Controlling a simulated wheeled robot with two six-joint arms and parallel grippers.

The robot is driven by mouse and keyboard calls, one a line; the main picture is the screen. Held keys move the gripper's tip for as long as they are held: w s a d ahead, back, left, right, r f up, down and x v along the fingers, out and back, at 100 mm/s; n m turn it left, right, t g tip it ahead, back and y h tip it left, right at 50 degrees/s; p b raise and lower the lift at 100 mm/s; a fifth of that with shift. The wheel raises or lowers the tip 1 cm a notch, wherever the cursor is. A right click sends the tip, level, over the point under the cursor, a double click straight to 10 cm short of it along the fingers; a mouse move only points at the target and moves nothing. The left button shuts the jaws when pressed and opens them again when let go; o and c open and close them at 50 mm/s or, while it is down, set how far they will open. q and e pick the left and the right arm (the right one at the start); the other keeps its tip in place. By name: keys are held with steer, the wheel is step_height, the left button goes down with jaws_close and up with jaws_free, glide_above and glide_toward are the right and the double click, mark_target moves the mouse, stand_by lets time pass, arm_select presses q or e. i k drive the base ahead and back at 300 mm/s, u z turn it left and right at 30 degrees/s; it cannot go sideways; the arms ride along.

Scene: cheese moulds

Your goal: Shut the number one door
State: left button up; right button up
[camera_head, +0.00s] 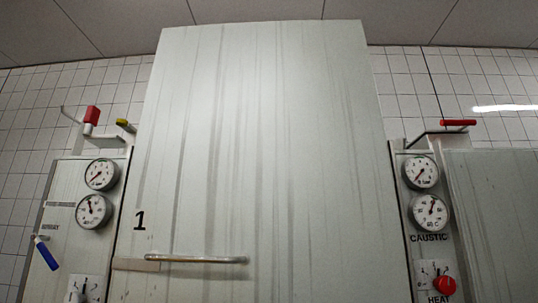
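The number one door (270,150) is a tall pale grey panel with vertical streaks that fills the middle of the view. A black "1" (139,220) is marked low on its left side. A horizontal metal bar handle (210,260) sits below the number. A small beige plate (136,264) lies at the handle's left end, near the door's left edge. The door's lower part is cut off by the frame. I cannot tell from this view how far the door stands open. Neither of my grippers is in view.
A left panel carries two gauges (93,211), a blue-handled lever (46,253) and a red-handled valve (91,115) above. A right panel has two gauges (430,212), a red knob (445,285) and a red lever (457,123). Another grey panel (495,220) stands far right.

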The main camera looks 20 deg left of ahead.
mark_target(261, 170)
steer(key=u, duration=0.05)
steer(key=k, duration=1.05)
steer(key=z, duration=0.4)
steer(key=i, duration=0.8)
steer(key=u, duration=0.7)
steer(key=i, duration=0.75)
steer(key=u, duration=0.7)
